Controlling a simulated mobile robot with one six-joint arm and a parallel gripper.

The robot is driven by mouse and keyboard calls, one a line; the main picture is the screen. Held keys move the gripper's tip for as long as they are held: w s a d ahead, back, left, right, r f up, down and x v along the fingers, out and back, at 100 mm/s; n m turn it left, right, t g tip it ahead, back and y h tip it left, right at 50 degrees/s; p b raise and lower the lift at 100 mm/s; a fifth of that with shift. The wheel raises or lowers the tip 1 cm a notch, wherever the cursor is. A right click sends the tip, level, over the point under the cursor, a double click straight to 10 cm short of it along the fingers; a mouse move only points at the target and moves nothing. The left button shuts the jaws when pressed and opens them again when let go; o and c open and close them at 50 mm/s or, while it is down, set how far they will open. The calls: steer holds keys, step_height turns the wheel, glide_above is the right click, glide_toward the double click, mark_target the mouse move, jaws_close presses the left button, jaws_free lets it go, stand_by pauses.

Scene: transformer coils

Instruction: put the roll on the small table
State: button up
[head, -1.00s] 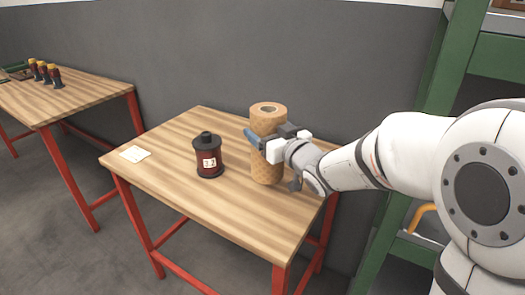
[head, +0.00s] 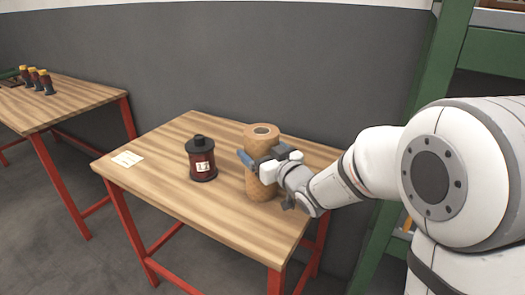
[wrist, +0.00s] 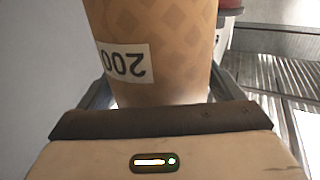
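The roll (head: 262,180) is a tall tan cylinder with a patterned surface and a hole in its top. It stands upright at the right part of the small table (head: 235,228). I cannot tell whether its base touches the tabletop or hangs just above it. My gripper (head: 263,158) reaches in from the right and is shut around the roll's upper half. In the wrist view the roll (wrist: 150,35) fills the space between the two fingers, and a white label reading 200 shows upside down on it.
A dark red and black coil (head: 201,160) with a white label stands left of the roll. A white card (head: 127,159) lies at the table's left corner. Another table (head: 70,103) with several small coils stands far left. A green rack (head: 432,75) rises at the right.

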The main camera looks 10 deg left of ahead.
steer(key=shift+o, duration=1.2)
steer(key=shift+r, duration=0.1)
steer(key=v, duration=1.2)
steer(key=shift+p, duration=0.35)
